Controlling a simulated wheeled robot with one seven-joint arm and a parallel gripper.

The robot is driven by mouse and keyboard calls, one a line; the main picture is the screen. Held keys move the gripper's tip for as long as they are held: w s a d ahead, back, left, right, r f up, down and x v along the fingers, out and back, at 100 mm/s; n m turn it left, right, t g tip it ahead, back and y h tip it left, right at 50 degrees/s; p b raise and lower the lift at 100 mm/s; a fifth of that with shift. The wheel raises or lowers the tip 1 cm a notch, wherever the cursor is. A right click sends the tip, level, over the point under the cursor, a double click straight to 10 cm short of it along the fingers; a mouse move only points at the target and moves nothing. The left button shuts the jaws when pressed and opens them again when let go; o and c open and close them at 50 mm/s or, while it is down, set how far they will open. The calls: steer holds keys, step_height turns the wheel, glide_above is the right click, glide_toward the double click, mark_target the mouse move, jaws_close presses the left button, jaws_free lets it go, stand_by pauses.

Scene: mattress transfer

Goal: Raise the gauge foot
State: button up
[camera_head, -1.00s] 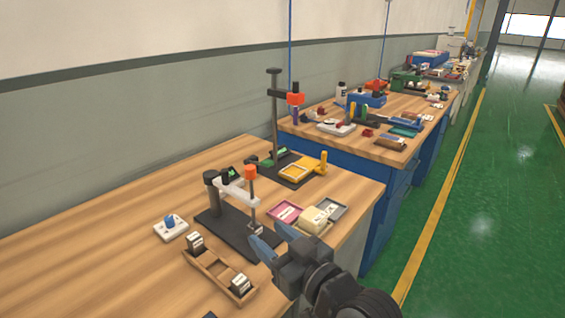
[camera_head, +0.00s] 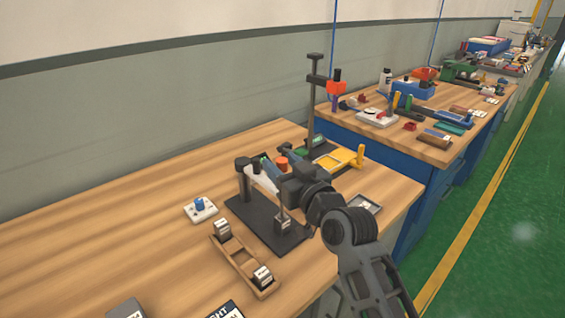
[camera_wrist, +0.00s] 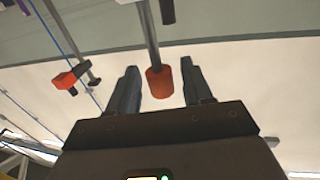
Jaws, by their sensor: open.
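The gauge stand has a dark base (camera_head: 248,217), a black post (camera_head: 243,180) and a white arm (camera_head: 262,180). Its orange knob (camera_head: 282,162) tops a thin rod, and it also shows in the wrist view (camera_wrist: 160,83). The rod's lower end, where the foot is, meets a small labelled dark block (camera_head: 283,222) on the base; the contact is too small to tell. My gripper (camera_head: 271,164) is open at knob height. In the wrist view its two fingers (camera_wrist: 160,90) stand on either side of the knob, with gaps showing on both sides.
A wooden tray (camera_head: 240,262) with two labelled blocks lies in front of the stand. A white plate with a blue knob (camera_head: 200,208) is to its left. A taller stand with a red-orange part (camera_head: 336,88) and a yellow tray (camera_head: 340,158) are behind. The left tabletop is clear.

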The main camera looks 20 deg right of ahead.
steer(key=shift+w, duration=0.2)
steer(key=shift+c, duration=0.3)
jaws_close()
